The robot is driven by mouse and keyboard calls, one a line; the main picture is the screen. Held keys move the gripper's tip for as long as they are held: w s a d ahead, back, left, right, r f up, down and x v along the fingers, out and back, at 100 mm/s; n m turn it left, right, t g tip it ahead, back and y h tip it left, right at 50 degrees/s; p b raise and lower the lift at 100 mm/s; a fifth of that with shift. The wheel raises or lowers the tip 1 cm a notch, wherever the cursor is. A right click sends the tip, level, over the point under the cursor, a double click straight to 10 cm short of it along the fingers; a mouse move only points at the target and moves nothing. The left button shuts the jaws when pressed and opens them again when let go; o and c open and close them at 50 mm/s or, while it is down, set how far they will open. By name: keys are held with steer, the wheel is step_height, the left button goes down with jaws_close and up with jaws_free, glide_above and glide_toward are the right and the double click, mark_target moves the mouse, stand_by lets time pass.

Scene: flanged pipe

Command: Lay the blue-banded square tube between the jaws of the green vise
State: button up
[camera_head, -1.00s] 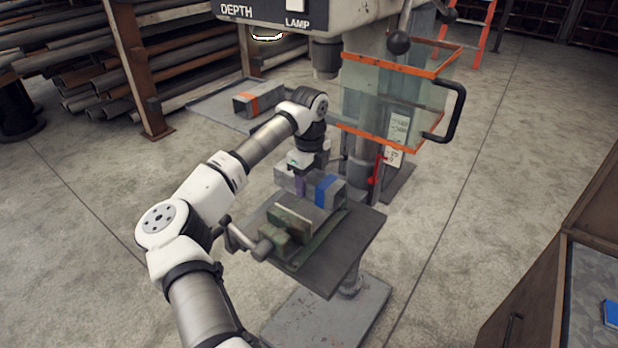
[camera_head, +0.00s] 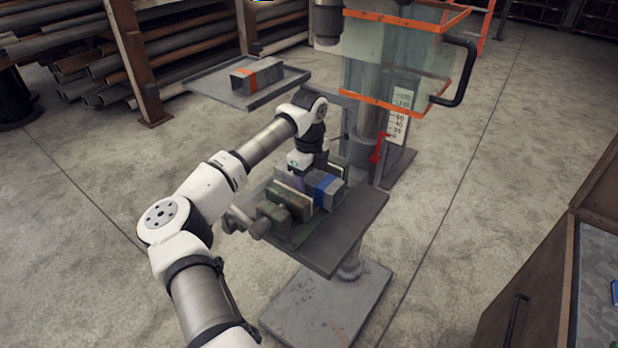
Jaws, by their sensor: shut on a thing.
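The blue-banded square tube (camera_head: 330,191) is grey with a blue band near its right end. It lies level at the green vise, and it appears to be down between the front jaw (camera_head: 290,199) and the back jaw (camera_head: 340,166). Whether it rests on the vise bed cannot be told. My gripper (camera_head: 301,179) points down from above and is shut on the tube at its left part. The fingertips are largely hidden by the tube and the wrist. The vise's screw and handle (camera_head: 245,222) stick out at the front left.
The vise sits on the drill press table (camera_head: 345,240), whose right part is bare. A clear guard with orange edges (camera_head: 400,60) hangs behind to the right. A tray (camera_head: 205,87) at the back left holds an orange-banded tube (camera_head: 257,73). A cabinet (camera_head: 545,270) stands at the right.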

steer(key=o, duration=1.4)
steer(key=shift+o, duration=0.2)
step_height(320, 180, up, 8)
steer(key=shift+f+b, duration=0.15)
steer(key=shift+b, duration=0.6)
steer(key=shift+f, duration=0.1)
